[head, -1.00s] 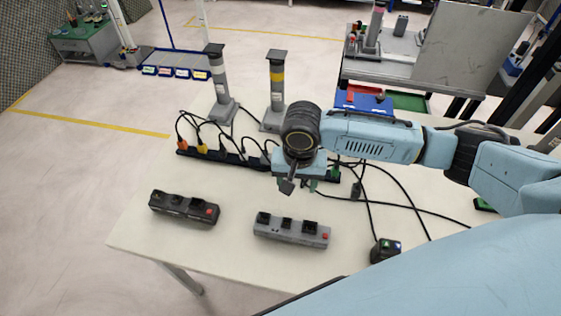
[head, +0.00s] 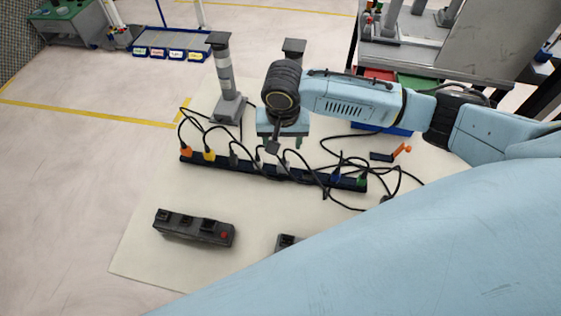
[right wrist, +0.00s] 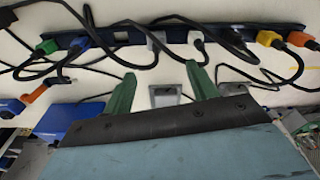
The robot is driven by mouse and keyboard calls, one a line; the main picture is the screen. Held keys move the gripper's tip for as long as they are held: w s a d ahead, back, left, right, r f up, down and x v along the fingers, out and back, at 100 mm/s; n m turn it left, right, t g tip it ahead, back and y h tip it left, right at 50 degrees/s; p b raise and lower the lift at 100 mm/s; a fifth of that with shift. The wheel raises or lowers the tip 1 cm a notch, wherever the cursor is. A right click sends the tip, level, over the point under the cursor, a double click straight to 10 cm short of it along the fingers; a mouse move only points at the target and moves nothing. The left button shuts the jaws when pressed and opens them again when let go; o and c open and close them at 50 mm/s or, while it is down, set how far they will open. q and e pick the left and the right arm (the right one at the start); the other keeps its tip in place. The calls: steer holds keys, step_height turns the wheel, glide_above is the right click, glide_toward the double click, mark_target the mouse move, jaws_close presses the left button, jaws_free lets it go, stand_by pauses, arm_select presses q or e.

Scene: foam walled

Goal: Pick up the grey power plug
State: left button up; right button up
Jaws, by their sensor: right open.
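The grey power plug (right wrist: 156,42) sits in a long black power strip (right wrist: 112,36) in the right wrist view, between a blue plug (right wrist: 80,43) and a white plug (right wrist: 195,39). In the head view the strip (head: 220,165) runs across the table, but I cannot clearly tell the grey plug there among the cables. My right gripper (head: 286,143) hangs over the table near the strip's middle. In the right wrist view the gripper (right wrist: 160,72) has two green fingers spread, with nothing between the tips; the grey plug is ahead of them, apart. My left gripper is not in view.
Orange (head: 186,152), yellow (head: 209,155) and green (head: 361,182) plugs sit in the same strip, with loose black cables around. A dark socket box (head: 193,229) lies at the front left. A grey post (head: 226,80) stands behind the strip. My blue arm hides the front right.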

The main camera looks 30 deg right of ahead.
mark_target(284, 158)
steer(key=f, duration=0.6)
steer(key=f+b, duration=0.1)
steer(key=f, duration=0.2)
steer(key=shift+w+d+f, duration=0.1)
steer(key=shift+d+f, duration=0.15)
steer(key=shift+f, duration=0.05)
steer(key=c, duration=1.1)
